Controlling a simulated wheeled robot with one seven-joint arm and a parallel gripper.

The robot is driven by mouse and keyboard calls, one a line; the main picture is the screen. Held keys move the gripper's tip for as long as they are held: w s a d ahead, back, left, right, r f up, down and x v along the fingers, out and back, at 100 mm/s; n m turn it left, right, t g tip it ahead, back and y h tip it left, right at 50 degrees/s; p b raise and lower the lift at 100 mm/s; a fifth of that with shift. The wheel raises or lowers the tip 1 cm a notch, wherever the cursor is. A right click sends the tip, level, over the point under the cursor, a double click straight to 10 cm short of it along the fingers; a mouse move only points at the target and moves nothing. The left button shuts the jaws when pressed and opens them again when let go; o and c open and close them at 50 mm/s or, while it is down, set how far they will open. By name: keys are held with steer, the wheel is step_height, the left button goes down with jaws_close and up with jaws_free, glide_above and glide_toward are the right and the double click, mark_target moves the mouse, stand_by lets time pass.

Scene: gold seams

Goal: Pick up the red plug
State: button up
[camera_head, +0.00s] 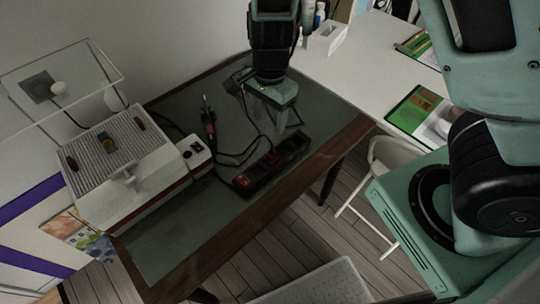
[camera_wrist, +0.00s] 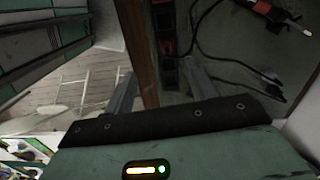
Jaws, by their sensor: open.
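A black power strip (camera_head: 270,167) lies on the dark green table top near its front right edge. Small red parts (camera_head: 243,181) show at its left end; they are too small and dark to tell a red plug from a switch. In the wrist view the strip (camera_wrist: 171,72) runs up between my fingers, with a red part (camera_wrist: 167,47) on it. My gripper (camera_head: 283,126) is open and empty, pointing down above the table, behind the strip's right end in the head view. Its two fingers (camera_wrist: 160,88) stand apart in the wrist view.
A grey ribbed machine (camera_head: 115,160) stands at the table's left. Black cables (camera_head: 237,155) and a red-black tool (camera_head: 208,122) lie behind the strip. A white desk (camera_head: 345,75) adjoins at right; a pale chair (camera_head: 385,160) stands below it. The table's front left is clear.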

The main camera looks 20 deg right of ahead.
steer(key=w, duration=0.1)
steer(key=m+b, duration=0.1)
steer(key=b, duration=0.1)
glide_above(271, 153)
step_height(271, 153, down, 13)
steer(key=shift+r, duration=0.1)
step_height(271, 153, down, 5)
steer(key=shift+d+f+b, duration=0.1)
steer(key=shift+b, duration=0.35)
jaws_close()
